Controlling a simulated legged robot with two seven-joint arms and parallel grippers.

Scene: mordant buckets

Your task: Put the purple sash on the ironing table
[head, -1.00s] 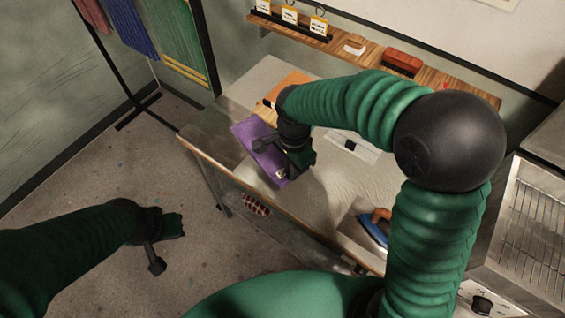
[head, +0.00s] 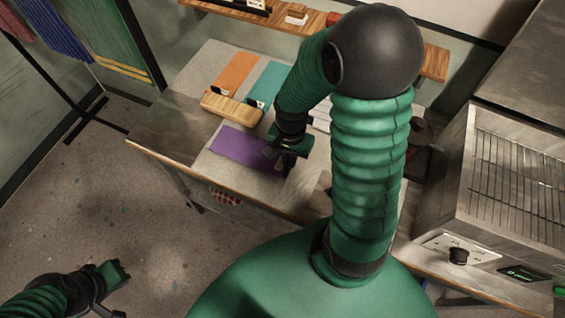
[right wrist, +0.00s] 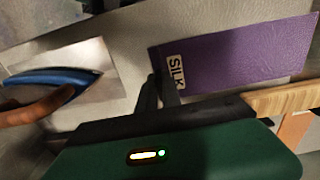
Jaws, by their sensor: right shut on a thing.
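The purple sash (head: 236,146) lies flat on the grey ironing table (head: 180,125), close to its front edge. In the right wrist view the sash (right wrist: 240,55) carries a white "SILK" label at one end. My right gripper (head: 287,160) is low over that labelled end. It is shut on the sash, with its fingers (right wrist: 165,92) at the label's edge; the exact pinch is partly hidden. My left gripper (head: 112,288) is at the lower left, above the floor and away from the table; its jaw opening is unclear.
An orange sash (head: 234,72) and a teal sash (head: 266,82) lie behind a wooden bar (head: 231,107). A blue iron (right wrist: 52,77) shows in the right wrist view. A wire-racked metal unit (head: 510,185) stands right. A wooden shelf (head: 240,12) runs behind.

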